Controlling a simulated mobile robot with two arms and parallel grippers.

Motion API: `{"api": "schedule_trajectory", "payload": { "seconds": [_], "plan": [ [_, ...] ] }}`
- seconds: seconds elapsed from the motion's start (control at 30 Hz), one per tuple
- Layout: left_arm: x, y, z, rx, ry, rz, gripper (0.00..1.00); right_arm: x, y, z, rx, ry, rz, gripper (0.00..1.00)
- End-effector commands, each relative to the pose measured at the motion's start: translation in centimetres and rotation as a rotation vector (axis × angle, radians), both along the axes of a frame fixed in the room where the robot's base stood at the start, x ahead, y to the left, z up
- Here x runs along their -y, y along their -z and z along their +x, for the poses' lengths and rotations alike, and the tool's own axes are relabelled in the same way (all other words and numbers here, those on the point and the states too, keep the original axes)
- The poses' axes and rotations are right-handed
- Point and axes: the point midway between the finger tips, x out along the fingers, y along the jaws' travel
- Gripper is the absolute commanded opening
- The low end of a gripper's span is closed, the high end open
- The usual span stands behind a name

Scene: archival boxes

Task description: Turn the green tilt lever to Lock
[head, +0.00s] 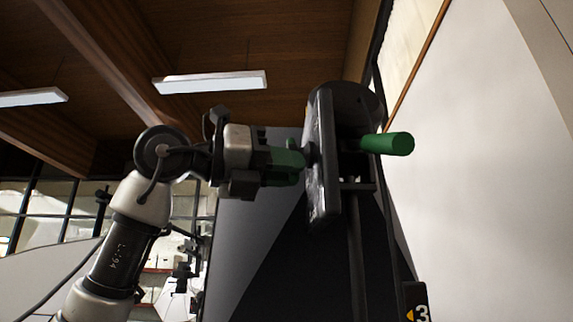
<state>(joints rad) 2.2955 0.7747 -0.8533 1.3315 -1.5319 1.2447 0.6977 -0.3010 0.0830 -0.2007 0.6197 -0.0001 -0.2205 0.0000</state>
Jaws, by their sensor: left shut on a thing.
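A dark, rounded metal housing (322,160) stands upright in the middle of the head view. A green part (287,158), seemingly the green lever's grip, is on its left side, joined by a short dark stub. My left gripper (284,167) reaches in from the left and is shut around this green part, hiding some of it. A second green cylindrical handle (388,144) sticks out to the right of the housing, apart from the gripper. No Lock marking is readable. My right gripper is not in view.
A dark panel (255,245) lies below and behind the housing, with a vertical dark bar (357,250) under it. A black sign with a 3 (417,302) is at the lower right. A pale wall (485,170) fills the right side. Ceiling lights (210,82) hang above.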

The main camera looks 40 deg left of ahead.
Motion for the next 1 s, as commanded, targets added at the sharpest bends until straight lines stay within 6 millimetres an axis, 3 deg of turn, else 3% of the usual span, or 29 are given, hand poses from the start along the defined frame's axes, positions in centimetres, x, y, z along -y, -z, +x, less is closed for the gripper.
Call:
{"api": "schedule_trajectory", "payload": {
  "seconds": [0.5,1.0],
  "plan": [
    [-0.84,0.22,0.84,0.28,-0.003,0.231,0.0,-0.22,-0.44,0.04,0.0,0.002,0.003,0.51],
    [-1.05,0.2,1.0,0.365,-0.003,0.3,0.0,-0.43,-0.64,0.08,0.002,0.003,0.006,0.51]
  ]
}}
